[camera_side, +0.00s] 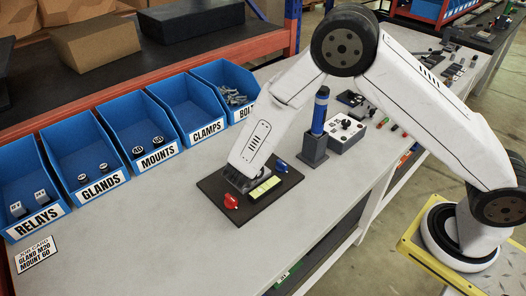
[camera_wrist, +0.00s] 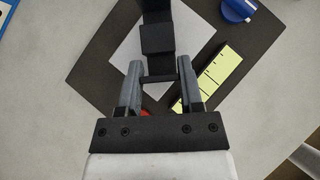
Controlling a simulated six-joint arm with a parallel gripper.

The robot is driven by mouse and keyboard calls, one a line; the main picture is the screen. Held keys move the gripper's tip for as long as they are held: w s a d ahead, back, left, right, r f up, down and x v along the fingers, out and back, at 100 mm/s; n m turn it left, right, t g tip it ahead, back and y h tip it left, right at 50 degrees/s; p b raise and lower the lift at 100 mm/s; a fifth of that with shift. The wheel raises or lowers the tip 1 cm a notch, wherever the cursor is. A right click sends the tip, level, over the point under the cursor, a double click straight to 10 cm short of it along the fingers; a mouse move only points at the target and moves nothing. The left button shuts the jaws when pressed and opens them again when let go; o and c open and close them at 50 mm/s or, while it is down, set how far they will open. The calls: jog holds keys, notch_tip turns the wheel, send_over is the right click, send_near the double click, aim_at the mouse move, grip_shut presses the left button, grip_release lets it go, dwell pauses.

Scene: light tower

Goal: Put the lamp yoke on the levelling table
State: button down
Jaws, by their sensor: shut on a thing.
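The levelling table is a dark square plate (camera_side: 251,205) with a red knob (camera_side: 231,201), a blue knob (camera_side: 281,166) and a yellow-green marked strip (camera_side: 264,188). My gripper (camera_side: 241,181) is low over its middle. In the wrist view my gripper (camera_wrist: 160,76) is shut on a black part, which I take to be the lamp yoke (camera_wrist: 156,38). The yoke stands out over a pale grey square (camera_wrist: 120,52) on the dark plate (camera_wrist: 90,68). I cannot tell whether the yoke touches the table. In the side view the yoke is mostly hidden by my gripper.
Blue labelled bins (camera_side: 110,142) line the back left of the bench. A dark post with a blue top (camera_side: 317,125) and a grey control box (camera_side: 345,132) stand just right of the plate. A job card (camera_side: 35,254) lies front left. The bench (camera_side: 150,225) left of the plate is clear.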

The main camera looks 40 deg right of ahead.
jog(key=shift+f, duration=0.3)
jog(key=shift+c, duration=0.8)
grip_release()
jog(key=shift+a, duration=0.1)
jog(key=v, duration=0.7)
jog(key=shift+s+r, duration=0.2)
jog(key=shift+r, duration=0.05)
